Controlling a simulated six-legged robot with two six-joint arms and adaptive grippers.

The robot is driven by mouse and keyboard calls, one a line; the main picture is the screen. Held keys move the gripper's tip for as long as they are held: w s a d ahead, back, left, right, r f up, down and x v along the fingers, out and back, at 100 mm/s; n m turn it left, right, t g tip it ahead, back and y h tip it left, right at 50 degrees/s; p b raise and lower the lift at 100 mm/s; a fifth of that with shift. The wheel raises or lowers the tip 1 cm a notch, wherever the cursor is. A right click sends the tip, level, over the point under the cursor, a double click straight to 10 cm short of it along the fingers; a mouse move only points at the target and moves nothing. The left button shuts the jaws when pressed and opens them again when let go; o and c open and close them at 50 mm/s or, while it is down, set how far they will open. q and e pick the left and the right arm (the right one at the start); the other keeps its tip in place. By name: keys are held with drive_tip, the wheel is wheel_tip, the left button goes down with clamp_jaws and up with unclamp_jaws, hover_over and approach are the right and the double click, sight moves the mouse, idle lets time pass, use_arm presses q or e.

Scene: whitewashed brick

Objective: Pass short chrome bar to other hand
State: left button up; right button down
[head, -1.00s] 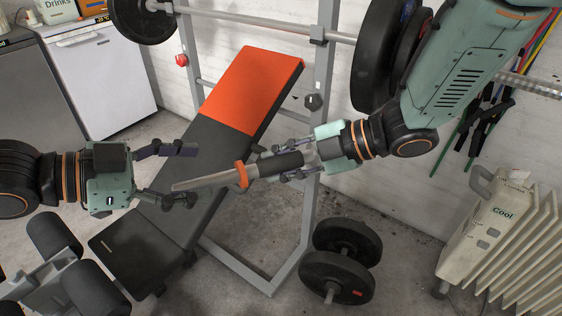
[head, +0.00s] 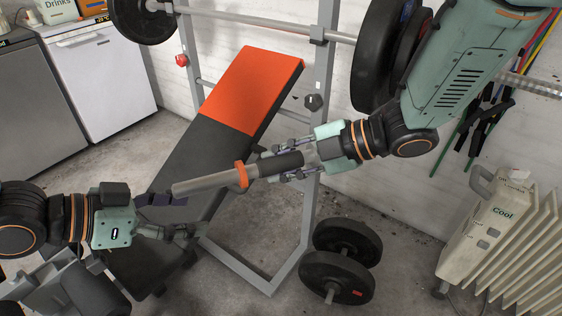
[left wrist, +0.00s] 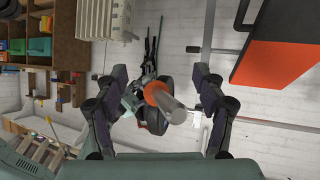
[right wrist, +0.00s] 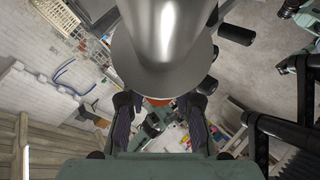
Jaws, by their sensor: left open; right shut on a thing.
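The short chrome bar (head: 205,183) has a bare silvery end, an orange collar and a dark grip. My right gripper (head: 290,165) is shut on the dark grip and holds the bar in the air, its bare end towards the left. My left gripper (head: 183,215) is open and empty just below and left of that end. In the left wrist view the bar (left wrist: 175,112) points at the camera, between the open fingers in the picture. I cannot tell whether its end has entered between them. In the right wrist view a flared metal end (right wrist: 160,70) fills the upper middle.
A weight bench (head: 255,90) with an orange and black pad stands behind and below the bar. Its grey upright (head: 318,120) rises close behind my right gripper. Weight plates (head: 340,250) lie at the rack's foot. A cream heater (head: 490,230) stands at right.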

use_arm(q)
drive_tip(key=s+a+f+n+g+y, duration=0.15)
drive_tip(key=s+f+n, duration=0.25)
drive_tip(key=f, duration=0.4)
drive_tip(key=s+a+f+n+g+y, duration=0.1)
drive_tip(key=s+a+f+n+y, duration=0.2)
drive_tip(key=f, duration=0.6)
drive_tip(key=s+a+f+n+g+y, duration=0.1)
drive_tip(key=s+a+f+n+y, duration=0.1)
drive_tip(key=s, duration=0.5)
drive_tip(key=s+a+f+n+g+y, duration=0.2)
drive_tip(key=s+a+f+y, duration=0.1)
drive_tip(key=s+f, duration=0.4)
drive_tip(key=shift+s+a+y, duration=0.2)
drive_tip(key=shift+s+y, duration=0.25)
drive_tip(key=shift+s, duration=0.05)
